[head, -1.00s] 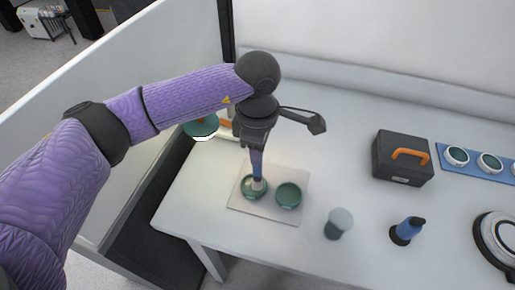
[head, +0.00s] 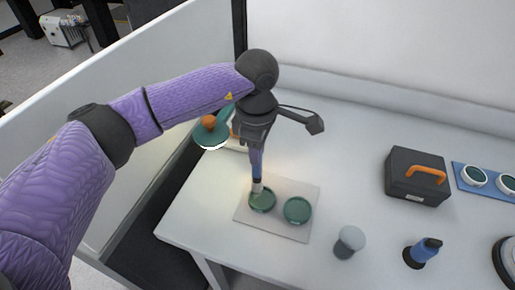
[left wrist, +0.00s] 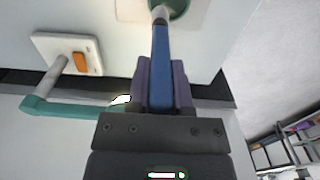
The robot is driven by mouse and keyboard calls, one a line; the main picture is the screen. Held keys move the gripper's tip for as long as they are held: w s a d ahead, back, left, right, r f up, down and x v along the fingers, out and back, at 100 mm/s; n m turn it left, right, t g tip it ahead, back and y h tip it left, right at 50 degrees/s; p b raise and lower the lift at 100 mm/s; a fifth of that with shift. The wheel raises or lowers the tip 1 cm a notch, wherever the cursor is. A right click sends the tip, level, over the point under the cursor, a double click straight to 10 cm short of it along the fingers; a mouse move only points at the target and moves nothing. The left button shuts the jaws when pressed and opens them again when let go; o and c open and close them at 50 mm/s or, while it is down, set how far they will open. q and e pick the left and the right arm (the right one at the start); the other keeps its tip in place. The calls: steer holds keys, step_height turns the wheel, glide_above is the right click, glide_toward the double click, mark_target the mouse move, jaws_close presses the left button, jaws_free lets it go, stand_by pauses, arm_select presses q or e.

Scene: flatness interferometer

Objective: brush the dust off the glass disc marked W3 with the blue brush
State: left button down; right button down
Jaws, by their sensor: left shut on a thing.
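My left gripper (head: 257,146) points down over the table and is shut on the blue brush (head: 256,168). In the left wrist view the blue brush handle (left wrist: 161,65) runs between the fingers of my left gripper (left wrist: 163,85). The pale brush tip is at the left green glass disc (head: 262,201), near its upper left edge; I cannot tell whether it touches. A second green disc (head: 298,210) lies to its right on the same pale mat (head: 288,232). I cannot read W3 on either disc. My right gripper is not in view.
A blue tray (head: 486,181) holds white-rimmed discs. A teal lamp-like piece (head: 212,136) stands left of the gripper.

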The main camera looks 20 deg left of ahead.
arm_select(q)
steer(key=shift+f+b, duration=0.35)
steer(key=shift+f, duration=0.15)
stand_by(0.3)
steer(key=shift+s+d+r, duration=0.1)
steer(key=shift+s+d, duration=0.1)
steer(key=shift+d, duration=0.05)
steer(key=shift+s+d+p, duration=0.35)
steer(key=shift+s+d, duration=0.6)
steer(key=shift+d, duration=0.2)
steer(key=shift+r+p, duration=0.3)
steer(key=shift+r, duration=0.15)
